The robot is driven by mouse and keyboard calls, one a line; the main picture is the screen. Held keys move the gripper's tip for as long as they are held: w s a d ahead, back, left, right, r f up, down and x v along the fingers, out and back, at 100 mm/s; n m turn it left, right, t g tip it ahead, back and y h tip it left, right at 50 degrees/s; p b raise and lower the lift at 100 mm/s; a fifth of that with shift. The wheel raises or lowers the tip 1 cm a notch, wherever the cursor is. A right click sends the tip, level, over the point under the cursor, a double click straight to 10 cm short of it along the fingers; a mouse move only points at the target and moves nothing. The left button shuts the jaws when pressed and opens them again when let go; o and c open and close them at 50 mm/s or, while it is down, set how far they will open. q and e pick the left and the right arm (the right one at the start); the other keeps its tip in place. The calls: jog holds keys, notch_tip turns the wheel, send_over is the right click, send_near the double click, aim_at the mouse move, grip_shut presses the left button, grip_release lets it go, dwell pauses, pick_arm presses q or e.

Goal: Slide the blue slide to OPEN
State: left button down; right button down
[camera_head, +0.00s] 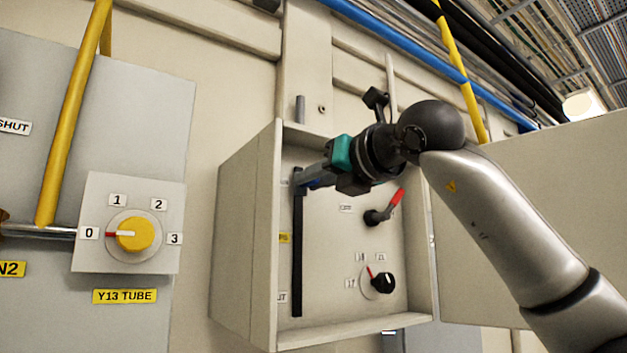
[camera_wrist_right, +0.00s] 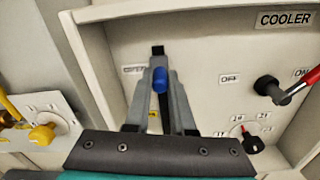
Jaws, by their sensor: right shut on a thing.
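The blue slide (camera_wrist_right: 160,80) shows in the wrist view between my right gripper's fingertips (camera_wrist_right: 160,86). My right gripper (camera_head: 304,180) is shut on it, near the upper end of a black vertical slot (camera_head: 297,250) inside an open box. A short dark piece of the slot shows above the slide in the wrist view. A small white label (camera_wrist_right: 132,70), too blurred to read surely, is left of the slide at about its height. A partly hidden label ending in "UT" (camera_head: 282,297) is beside the slot's lower end. My left gripper is not in view.
The box (camera_head: 248,235) has side walls close to the slot. A red-handled switch (camera_head: 385,208) and a black knob (camera_head: 383,283) sit right of the slot. A yellow knob (camera_head: 135,234) is on a panel at left. The box door (camera_head: 545,190) stands open at right.

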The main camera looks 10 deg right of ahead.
jog(key=c, duration=0.8)
grip_release()
jog(key=shift+o, duration=0.2)
jog(key=b+v, duration=0.5)
jog(key=v, duration=1)
jog(key=shift+s, duration=0.15)
